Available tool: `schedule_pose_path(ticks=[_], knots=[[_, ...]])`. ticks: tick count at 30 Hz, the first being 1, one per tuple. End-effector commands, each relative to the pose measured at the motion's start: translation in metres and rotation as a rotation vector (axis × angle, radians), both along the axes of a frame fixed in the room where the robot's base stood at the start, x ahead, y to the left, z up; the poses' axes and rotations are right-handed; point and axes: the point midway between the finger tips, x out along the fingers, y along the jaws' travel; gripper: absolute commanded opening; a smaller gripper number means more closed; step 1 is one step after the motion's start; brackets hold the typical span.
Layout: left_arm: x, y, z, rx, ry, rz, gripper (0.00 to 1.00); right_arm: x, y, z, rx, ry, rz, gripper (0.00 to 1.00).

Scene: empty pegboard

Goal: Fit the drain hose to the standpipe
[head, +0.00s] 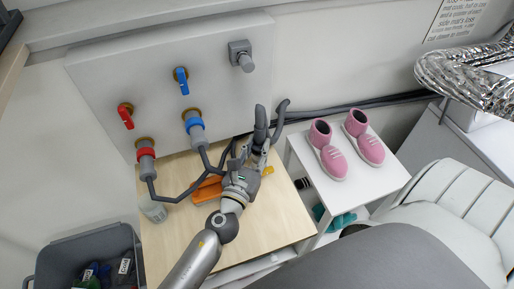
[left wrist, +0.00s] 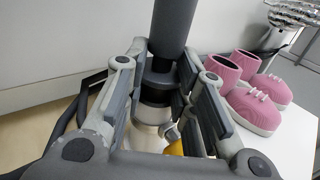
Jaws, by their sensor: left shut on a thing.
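My left gripper (head: 254,150) is shut on a dark grey, tube-like piece (head: 261,121), which looks like part of the drain hose. In the left wrist view, this thick dark tube (left wrist: 174,25) stands up between the fingers (left wrist: 160,85). A curved grey hose end (head: 281,112) shows just right of the gripper; I cannot tell how it joins the held piece. A grey square fitting with a round spout (head: 243,57), probably the standpipe, sits high on the white wall panel, apart from and above the gripper. My right gripper is not in view.
Red-collared (head: 146,155) and blue-collared (head: 195,128) hoses hang from the panel under red and blue valves. An orange item (head: 207,188) lies on the wooden top (head: 270,225). Pink shoes (head: 328,150) stand on a white table at right. A grey bin (head: 60,262) is lower left.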

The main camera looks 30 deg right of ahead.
Motion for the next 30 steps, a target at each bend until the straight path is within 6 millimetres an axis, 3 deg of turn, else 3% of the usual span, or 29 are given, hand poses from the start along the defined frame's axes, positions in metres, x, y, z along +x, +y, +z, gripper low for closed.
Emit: schedule_pose_path(ticks=[1,2,7,20,30], knots=[[0.000,0.001,-0.006,0.004,0.003,0.000,0.00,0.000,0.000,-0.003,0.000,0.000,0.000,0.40],[0.000,0.001,-0.004,0.005,0.002,0.000,0.29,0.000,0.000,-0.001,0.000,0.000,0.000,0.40],[-0.001,0.001,-0.005,0.006,0.003,-0.001,0.50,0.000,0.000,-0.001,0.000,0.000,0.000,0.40],[-0.007,0.007,-0.009,0.011,0.006,-0.005,0.50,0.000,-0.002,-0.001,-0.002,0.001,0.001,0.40],[-0.040,0.055,-0.004,0.005,0.004,0.000,0.50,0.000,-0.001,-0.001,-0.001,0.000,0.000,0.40]])
